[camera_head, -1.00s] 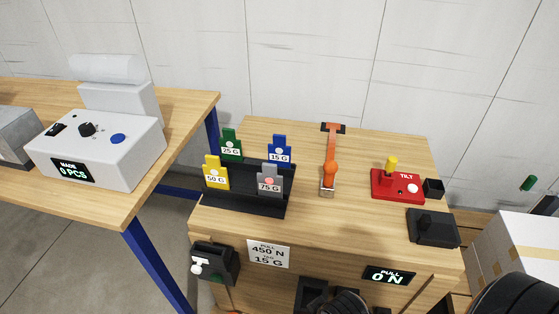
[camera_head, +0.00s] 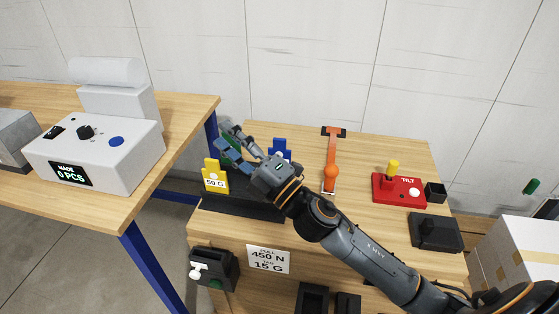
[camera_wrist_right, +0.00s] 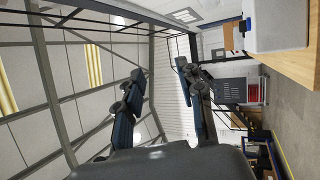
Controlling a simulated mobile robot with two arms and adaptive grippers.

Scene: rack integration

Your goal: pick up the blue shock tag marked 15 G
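The blue shock tag (camera_head: 281,146) stands in the black tag holder (camera_head: 240,205) on the wooden bench in the head view. Its upper part shows; its lower part and label are hidden behind my right gripper (camera_head: 231,142). The right gripper is above the holder's back left, with its fingers left of the blue tag and pointing up and left. In the right wrist view (camera_wrist_right: 160,72) its fingers are apart with nothing between them. The yellow 50 G tag (camera_head: 215,179) stands at the holder's left front. The grey tag is hidden by my arm. My left gripper is out of view.
An orange-handled tool (camera_head: 331,172), a red TILT box (camera_head: 398,190) and black blocks (camera_head: 435,231) stand right of the holder. A white counter box (camera_head: 95,150) is on the left table (camera_head: 190,125). A cardboard box (camera_head: 515,255) stands at right.

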